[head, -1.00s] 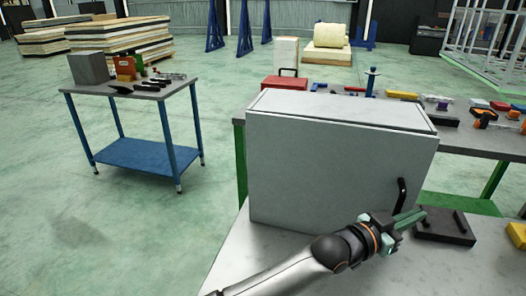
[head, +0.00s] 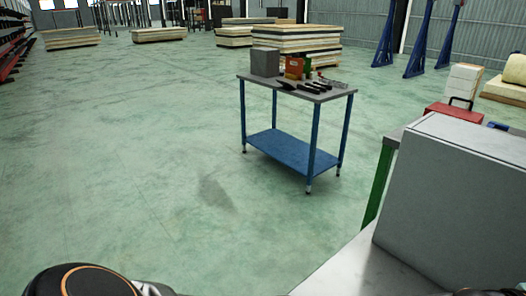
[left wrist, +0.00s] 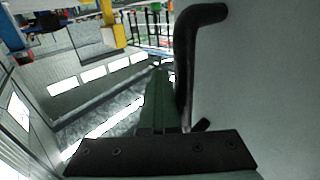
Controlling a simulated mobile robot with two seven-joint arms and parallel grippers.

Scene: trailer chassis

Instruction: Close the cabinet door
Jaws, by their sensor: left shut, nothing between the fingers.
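The grey cabinet (head: 447,215) stands on a light table at the right of the head view, cut off by the frame edge. Its handle side is out of that view, so I cannot tell there how far the door is shut. In the left wrist view the grey door face (left wrist: 265,90) fills the right, with the black bar handle (left wrist: 188,60) standing out from it. My left gripper (left wrist: 158,72) is shut and empty, its green fingers just beside the handle; I cannot tell whether they touch. My right gripper is not in view.
A blue-legged cart (head: 290,150) with a grey box (head: 265,62) and tools stands left of the cabinet. A red toolbox (head: 453,112) is behind the cabinet. Stacked panels (head: 297,45) lie farther back. The green floor at left is open. Part of my arm shows at bottom left.

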